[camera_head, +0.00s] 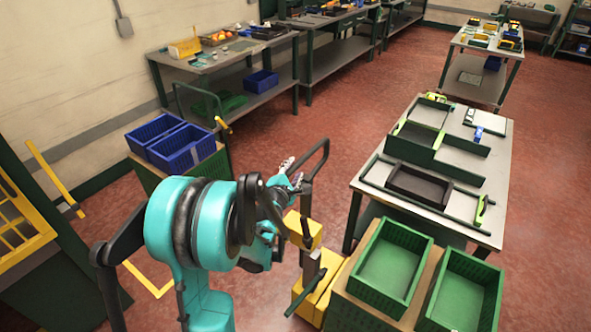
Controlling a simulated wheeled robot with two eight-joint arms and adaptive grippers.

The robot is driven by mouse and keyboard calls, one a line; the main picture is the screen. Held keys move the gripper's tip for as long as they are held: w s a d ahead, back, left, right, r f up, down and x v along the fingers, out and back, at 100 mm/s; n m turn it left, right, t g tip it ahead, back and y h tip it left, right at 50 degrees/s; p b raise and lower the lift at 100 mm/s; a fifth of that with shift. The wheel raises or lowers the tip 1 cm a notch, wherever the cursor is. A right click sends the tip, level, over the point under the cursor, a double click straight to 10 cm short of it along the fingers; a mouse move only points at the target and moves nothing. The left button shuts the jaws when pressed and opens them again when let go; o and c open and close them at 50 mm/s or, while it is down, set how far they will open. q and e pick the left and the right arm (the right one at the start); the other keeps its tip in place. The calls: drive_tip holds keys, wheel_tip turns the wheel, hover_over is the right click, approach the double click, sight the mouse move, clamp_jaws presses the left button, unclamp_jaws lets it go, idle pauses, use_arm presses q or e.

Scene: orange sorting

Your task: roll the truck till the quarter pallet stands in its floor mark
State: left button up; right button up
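A yellow truck (326,285) with a black loop handle (326,152) stands low in the middle, partly behind my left arm. My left gripper (290,178) is beside the handle, on its left. I cannot tell whether its fingers are open or touch the handle. Right of the truck, two green crates (349,287) (436,318) stand on a tan-topped load; any pallet under it is hidden. Yellow floor lines show at left (54,178) and below my arm (148,280), with my arm covering part of the floor between. My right gripper is not in view.
Two blue crates (165,150) stand on a green base at left. A worktable (497,150) with trays stands at right, close behind the green crates. A yellow rack (22,225) is at the left edge. Red floor is open in the middle and far right.

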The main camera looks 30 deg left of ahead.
use_arm(q)
drive_tip(key=shift+x, duration=1)
clamp_jaws()
drive_tip(key=shift+d, duration=0.1)
